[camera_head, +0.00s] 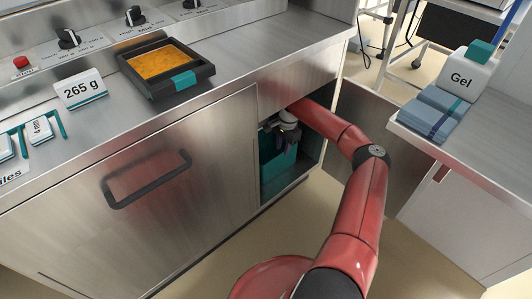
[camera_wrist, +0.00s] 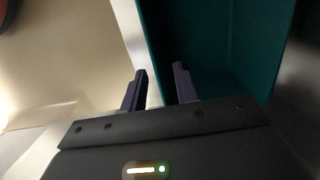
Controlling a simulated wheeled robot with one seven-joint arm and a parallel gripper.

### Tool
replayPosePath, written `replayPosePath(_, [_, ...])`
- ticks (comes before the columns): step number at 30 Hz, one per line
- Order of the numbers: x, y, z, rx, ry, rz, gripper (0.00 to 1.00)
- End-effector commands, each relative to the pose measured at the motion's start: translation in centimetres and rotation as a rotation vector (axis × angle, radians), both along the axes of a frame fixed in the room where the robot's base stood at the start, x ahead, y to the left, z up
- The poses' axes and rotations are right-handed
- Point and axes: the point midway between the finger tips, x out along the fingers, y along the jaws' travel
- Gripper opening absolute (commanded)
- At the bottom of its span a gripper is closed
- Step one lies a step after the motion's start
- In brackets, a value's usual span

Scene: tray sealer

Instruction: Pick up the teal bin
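The teal bin (camera_head: 275,171) stands inside the open compartment under the steel counter. Part of it is hidden by the compartment's edge and my arm. My red arm reaches into the opening, and my gripper (camera_head: 277,127) is at the top of the bin. In the wrist view, my gripper (camera_wrist: 159,80) has its two dark fingers apart. The bin (camera_wrist: 215,40) fills the upper right of that view, its interior dark. A pale edge runs up between the fingers, close to the bin's wall. I cannot tell whether either finger touches the bin.
The compartment's open door (camera_head: 365,140) stands to the right of my arm. The closed steel front with a black handle (camera_head: 148,180) is at left. A black tray with orange contents (camera_head: 165,67) sits on the counter. A side table (camera_head: 480,135) with a gel bottle is at right.

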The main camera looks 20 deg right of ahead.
Motion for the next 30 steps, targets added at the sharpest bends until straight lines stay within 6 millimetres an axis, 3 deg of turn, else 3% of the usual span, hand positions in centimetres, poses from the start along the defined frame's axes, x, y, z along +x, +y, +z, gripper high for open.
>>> replayPosePath(15, [-0.9, 1.4, -5.6, 0.004, 0.0, 0.0, 0.3])
replayPosePath(25, [-0.9, 1.4, -6.1, 0.0, 0.0, 0.0, 0.3])
replayPosePath(30, [-0.9, 1.4, -6.1, 0.0, 0.0, 0.0, 0.09])
